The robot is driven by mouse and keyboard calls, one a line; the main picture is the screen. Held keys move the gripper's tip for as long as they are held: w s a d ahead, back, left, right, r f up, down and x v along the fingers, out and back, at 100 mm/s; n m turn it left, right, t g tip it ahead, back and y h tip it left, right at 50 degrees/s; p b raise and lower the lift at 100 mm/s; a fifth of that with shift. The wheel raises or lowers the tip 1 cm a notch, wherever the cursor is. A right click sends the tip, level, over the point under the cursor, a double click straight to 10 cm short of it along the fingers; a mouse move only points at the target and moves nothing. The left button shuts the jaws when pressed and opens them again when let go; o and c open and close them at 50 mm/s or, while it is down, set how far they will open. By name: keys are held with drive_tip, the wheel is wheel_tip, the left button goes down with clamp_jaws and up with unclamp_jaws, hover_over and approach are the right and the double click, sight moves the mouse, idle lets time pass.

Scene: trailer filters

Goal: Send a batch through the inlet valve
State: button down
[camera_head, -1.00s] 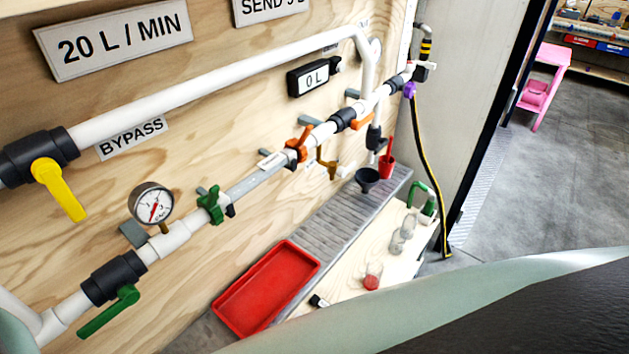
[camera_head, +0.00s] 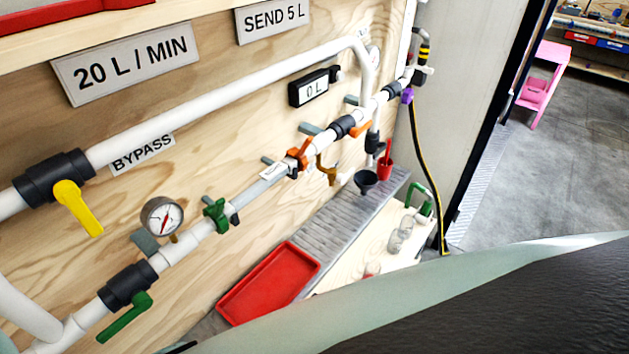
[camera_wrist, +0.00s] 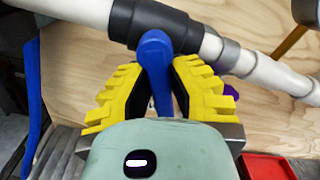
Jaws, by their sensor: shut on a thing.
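In the wrist view, my gripper (camera_wrist: 157,72) has its yellow fingers closed around a blue valve handle (camera_wrist: 154,50). The handle hangs from a black valve body (camera_wrist: 168,22) on a white pipe (camera_wrist: 72,9). The fingers hide part of the handle. My gripper and the blue handle do not show in the head view. There, a "SEND 5 L" sign (camera_head: 271,22) and a "20 L / MIN" sign (camera_head: 125,62) are on the plywood wall. The meter display (camera_head: 315,88) reads 0 L.
The head view shows a yellow bypass handle (camera_head: 78,208), a green handle (camera_head: 125,318), a pressure gauge (camera_head: 162,216), an orange clamp (camera_head: 298,154) and a red tray (camera_head: 268,283) below the pipe. A black-yellow hose (camera_head: 428,180) hangs at the right. The grey floor (camera_head: 550,175) beyond is open.

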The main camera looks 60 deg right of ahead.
drive_tip(key=c, duration=0.9)
unclamp_jaws()
drive_tip(key=shift+a+f+m+b, duration=0.1)
drive_tip(key=shift+f+m+b, duration=0.05)
drive_tip(key=shift+m+b, duration=0.3)
drive_tip(key=shift+a+f+m+b, duration=0.1)
drive_tip(key=shift+m+b, duration=0.35)
drive_tip(key=shift+b, duration=0.1)
